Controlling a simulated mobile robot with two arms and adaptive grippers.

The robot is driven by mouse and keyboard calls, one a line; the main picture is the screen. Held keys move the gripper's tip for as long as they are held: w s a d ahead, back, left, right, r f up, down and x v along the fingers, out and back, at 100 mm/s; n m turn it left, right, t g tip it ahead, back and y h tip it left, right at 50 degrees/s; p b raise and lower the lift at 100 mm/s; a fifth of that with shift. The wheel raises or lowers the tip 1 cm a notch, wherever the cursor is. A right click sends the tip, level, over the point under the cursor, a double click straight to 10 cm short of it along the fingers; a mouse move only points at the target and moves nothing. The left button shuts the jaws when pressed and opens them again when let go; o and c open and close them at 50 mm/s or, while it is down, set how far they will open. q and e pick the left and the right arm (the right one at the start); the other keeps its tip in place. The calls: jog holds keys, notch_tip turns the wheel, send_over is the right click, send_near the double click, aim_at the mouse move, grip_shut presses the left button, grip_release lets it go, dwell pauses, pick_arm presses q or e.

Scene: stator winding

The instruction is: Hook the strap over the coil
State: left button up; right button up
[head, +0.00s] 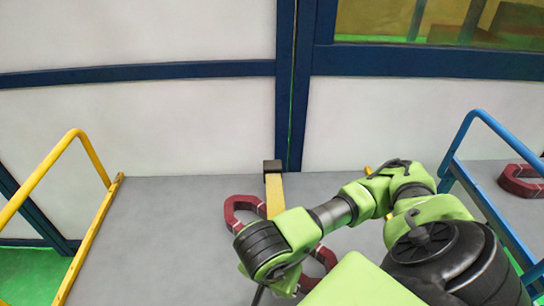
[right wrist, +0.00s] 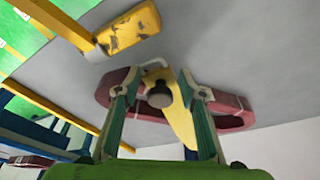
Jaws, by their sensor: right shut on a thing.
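The dark red coil (head: 238,210) lies on the grey table, partly covered by my right arm in the head view. It also shows as a long ring in the right wrist view (right wrist: 232,121). A yellow strip (head: 274,195) with a dark block at its far end crosses the coil. In the right wrist view this strip (right wrist: 182,122) shows between the fingers. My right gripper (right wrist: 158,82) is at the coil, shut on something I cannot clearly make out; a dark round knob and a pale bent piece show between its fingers. I cannot identify the strap with certainty. My left gripper is out of view.
A yellow rail (head: 88,235) stands at the table's left and a blue rail (head: 487,205) at the right. Another red coil (head: 518,181) lies beyond the blue rail. A worn yellow plate (right wrist: 130,30) shows in the wrist view. The grey table (head: 155,225) is clear left of the coil.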

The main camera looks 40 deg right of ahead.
jog(key=shift+s+a+r+p, duration=0.1)
jog(key=shift+s+r+p, duration=0.1)
jog(key=shift+s+p, duration=0.45)
jog(key=shift+s+a+f+p, duration=0.1)
jog(key=shift+s+a+p, duration=0.4)
jog(key=shift+s+a, duration=0.35)
jog(key=o, duration=1.1)
jog(key=shift+s+d, duration=0.1)
jog(key=shift+s, duration=0.05)
jog(key=shift+c, duration=0.2)
jog(key=o, duration=0.9)
jog(key=shift+s+d, duration=0.1)
jog(key=shift+d, duration=0.05)
jog(key=shift+w+a, duration=0.2)
jog(key=p+v, duration=0.2)
jog(key=d+p+v, duration=0.1)
jog(key=p+v, duration=0.3)
jog(key=shift+w+d+r+p, duration=0.15)
jog(key=shift+w+r+p, duration=0.15)
jog(key=shift+r, duration=0.25)
